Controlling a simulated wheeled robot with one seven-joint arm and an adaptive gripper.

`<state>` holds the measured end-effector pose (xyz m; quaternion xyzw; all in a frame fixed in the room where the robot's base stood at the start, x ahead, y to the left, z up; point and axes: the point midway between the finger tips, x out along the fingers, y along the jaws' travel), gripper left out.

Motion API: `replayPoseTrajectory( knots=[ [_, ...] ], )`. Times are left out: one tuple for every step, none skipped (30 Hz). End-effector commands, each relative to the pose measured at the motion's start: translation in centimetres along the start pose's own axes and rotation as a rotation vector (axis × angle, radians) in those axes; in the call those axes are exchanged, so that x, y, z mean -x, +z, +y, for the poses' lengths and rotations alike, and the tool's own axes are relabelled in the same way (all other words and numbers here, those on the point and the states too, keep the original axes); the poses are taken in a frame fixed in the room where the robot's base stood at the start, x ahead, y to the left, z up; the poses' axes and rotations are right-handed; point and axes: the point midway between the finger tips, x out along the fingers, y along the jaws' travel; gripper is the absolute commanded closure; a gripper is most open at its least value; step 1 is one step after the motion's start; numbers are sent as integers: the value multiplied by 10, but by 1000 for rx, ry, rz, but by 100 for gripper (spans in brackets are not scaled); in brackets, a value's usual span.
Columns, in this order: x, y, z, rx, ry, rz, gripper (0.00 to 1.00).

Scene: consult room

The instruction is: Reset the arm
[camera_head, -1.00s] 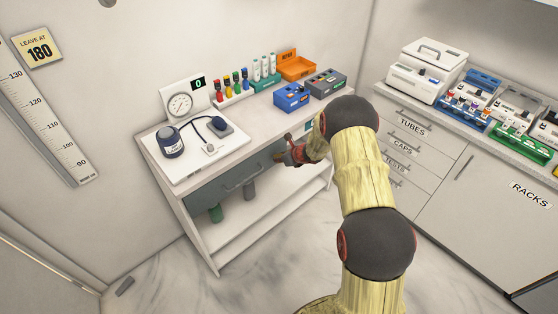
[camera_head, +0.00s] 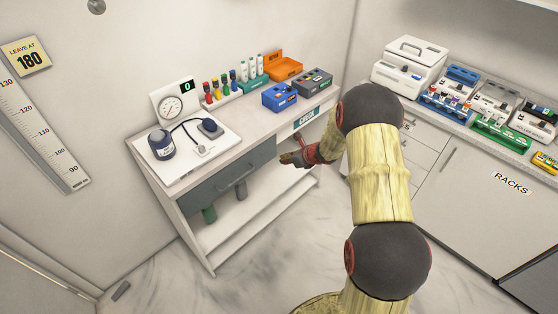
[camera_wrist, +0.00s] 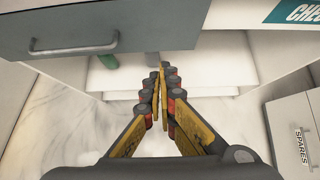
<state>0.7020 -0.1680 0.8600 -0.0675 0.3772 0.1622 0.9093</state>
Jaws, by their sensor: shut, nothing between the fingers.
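My arm (camera_head: 380,180) rises from the bottom of the head view and bends toward the white desk. My gripper (camera_head: 284,158) is in front of the desk, near the right end of the grey drawer (camera_head: 225,184). In the wrist view, my gripper (camera_wrist: 160,72) has its fingers together with nothing between them. The drawer and its handle (camera_wrist: 75,48) show at the upper left there, apart from the fingers. The drawer looks shut, and the lower shelf lies beyond the fingertips.
The desk top (camera_head: 250,122) holds a dial gauge (camera_head: 172,108), a blue box (camera_head: 279,97) and an orange bin (camera_head: 284,64). A counter with racks (camera_head: 490,130) stands at the right. A grey drawer unit marked SPARES (camera_wrist: 300,140) is at the wrist view's right. Open floor lies in front.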

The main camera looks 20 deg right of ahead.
Motion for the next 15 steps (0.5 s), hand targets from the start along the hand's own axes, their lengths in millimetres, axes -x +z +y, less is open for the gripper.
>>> replayPoseTrajectory(
  knots=[
    [5, 0, 0, -2, 0, 1, 100],
    [7, -1, 0, -2, 0, 1, 100],
    [9, -1, 0, -1, 1, 1, 100],
    [10, -1, 0, -1, 1, 0, 100],
    [11, 0, 0, -1, 1, 0, 100],
    [11, 0, 0, 0, 1, 0, 100],
    [11, -1, 0, 0, 1, 0, 100],
    [12, -1, 0, 0, 1, 0, 100],
    [11, -1, 1, 1, 1, 0, 100],
    [11, -1, 0, 4, 1, 1, 100],
    [11, -1, 0, 11, 1, 1, 100],
    [11, 0, 1, 25, 2, -1, 100],
    [11, 0, 2, 44, 5, -4, 100],
    [11, 1, 4, 74, 14, -6, 100],
    [11, -2, 10, 138, 36, -2, 100]
  ],
)
